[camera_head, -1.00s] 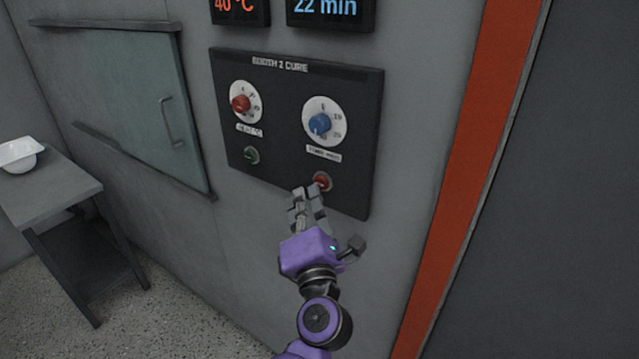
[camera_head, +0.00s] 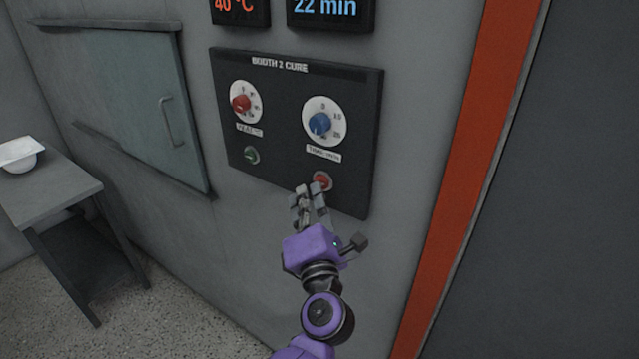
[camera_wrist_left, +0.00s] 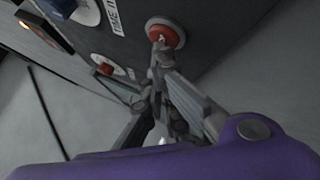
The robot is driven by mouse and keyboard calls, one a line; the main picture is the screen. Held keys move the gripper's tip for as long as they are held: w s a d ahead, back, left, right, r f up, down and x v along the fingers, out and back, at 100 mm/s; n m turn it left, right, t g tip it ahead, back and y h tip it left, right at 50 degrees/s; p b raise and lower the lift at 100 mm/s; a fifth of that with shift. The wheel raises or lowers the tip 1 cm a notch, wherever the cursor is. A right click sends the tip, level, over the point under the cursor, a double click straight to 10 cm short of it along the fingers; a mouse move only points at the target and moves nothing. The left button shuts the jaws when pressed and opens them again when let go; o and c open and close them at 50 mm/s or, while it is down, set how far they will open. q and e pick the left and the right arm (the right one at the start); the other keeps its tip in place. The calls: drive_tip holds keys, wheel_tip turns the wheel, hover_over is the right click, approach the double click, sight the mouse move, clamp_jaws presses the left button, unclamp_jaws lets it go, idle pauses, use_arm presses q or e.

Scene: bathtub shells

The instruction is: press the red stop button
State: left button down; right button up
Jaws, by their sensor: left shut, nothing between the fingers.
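The red stop button (camera_head: 321,181) sits at the lower right of the black control panel (camera_head: 290,160). It also shows at the top of the left wrist view (camera_wrist_left: 163,35), with a pale ring around it. My left gripper (camera_head: 308,190) is shut and empty, with its fingertips just below and left of the button. In the left wrist view the fingertips (camera_wrist_left: 160,50) overlap the button's lower edge; I cannot tell whether they touch it. My right gripper is in neither view.
The panel also carries a red knob (camera_head: 241,103), a blue knob (camera_head: 320,123) and a green button (camera_head: 251,155). Displays reading 40 °C (camera_head: 240,8) and 22 min (camera_head: 330,10) hang above. A side table (camera_head: 60,190) with a white bowl (camera_head: 20,155) stands at left.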

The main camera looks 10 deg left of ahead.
use_arm(q)
drive_tip(key=shift+w, duration=0.1)
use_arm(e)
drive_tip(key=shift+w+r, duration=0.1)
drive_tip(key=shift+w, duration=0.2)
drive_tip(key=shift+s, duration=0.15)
use_arm(q)
drive_tip(key=shift+s+a+p, duration=0.25)
drive_tip(key=shift+s+p, duration=0.05)
drive_tip(key=shift+s, duration=0.5)
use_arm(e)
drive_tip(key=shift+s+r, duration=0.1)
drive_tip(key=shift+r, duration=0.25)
use_arm(q)
drive_tip(key=shift+s+a+p, duration=0.2)
drive_tip(key=shift+s+a, duration=0.1)
drive_tip(key=shift+s, duration=0.5)
drive_tip(key=shift+s+a+p, duration=0.15)
drive_tip(key=shift+s+a, duration=0.1)
drive_tip(key=shift+s, duration=0.5)
drive_tip(key=shift+s+a+p, duration=0.2)
drive_tip(key=shift+s+a, duration=0.1)
drive_tip(key=shift+s, duration=0.5)
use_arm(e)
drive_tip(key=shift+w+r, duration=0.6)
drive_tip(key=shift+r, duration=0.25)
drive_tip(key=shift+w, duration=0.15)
